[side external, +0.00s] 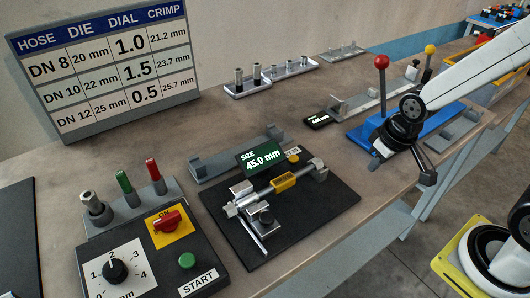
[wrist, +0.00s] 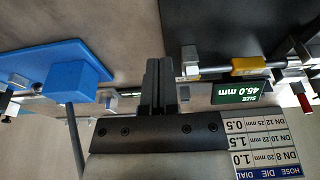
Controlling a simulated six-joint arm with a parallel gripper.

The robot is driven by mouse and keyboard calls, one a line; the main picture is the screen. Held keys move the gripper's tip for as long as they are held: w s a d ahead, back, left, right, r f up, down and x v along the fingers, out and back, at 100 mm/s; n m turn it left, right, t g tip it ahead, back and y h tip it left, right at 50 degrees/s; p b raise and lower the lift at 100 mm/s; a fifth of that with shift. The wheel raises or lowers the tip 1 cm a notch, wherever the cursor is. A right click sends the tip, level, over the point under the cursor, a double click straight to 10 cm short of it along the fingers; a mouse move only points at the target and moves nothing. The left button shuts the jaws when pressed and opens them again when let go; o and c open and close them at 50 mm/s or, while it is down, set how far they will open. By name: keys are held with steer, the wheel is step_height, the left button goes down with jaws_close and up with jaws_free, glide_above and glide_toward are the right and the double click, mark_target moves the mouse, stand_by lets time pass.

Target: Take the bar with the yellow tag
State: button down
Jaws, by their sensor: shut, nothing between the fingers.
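The bar with the yellow tag (side external: 283,181) is a silver rod lying across a metal fixture on a black plate (side external: 325,212). Its tag also shows in the wrist view (wrist: 244,66), right of my fingers. A display (side external: 261,158) beside it reads SIZE 45.0 mm. My gripper (wrist: 158,64) is shut and empty, its dark fingers together. In the side view my gripper is right of the bar and clearly apart from it, near the blue base; its fingertips are hard to make out there.
A blue base (side external: 365,132) with red-knobbed and yellow-knobbed levers stands close to my gripper. A control box (side external: 150,250) with a dial and START button is at front left. A hose chart (side external: 105,65) stands behind. Grey rail stands (side external: 235,155) lie behind the plate.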

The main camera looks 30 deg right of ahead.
steer(key=shift+c, duration=1.3)
jaws_free()
steer(key=n+g, duration=0.2)
steer(key=n, duration=1.5)
glide_above(285, 177)
steer(key=d, duration=0.1)
steer(key=shift+s+r, duration=0.4)
steer(key=shift+w+a+n+g, duration=0.25)
steer(key=shift+a+n+g, duration=0.05)
steer(key=shift+a+n, duration=0.25)
steer(key=shift+f, duration=3.95)
steer(key=shift+c, duration=0.2)
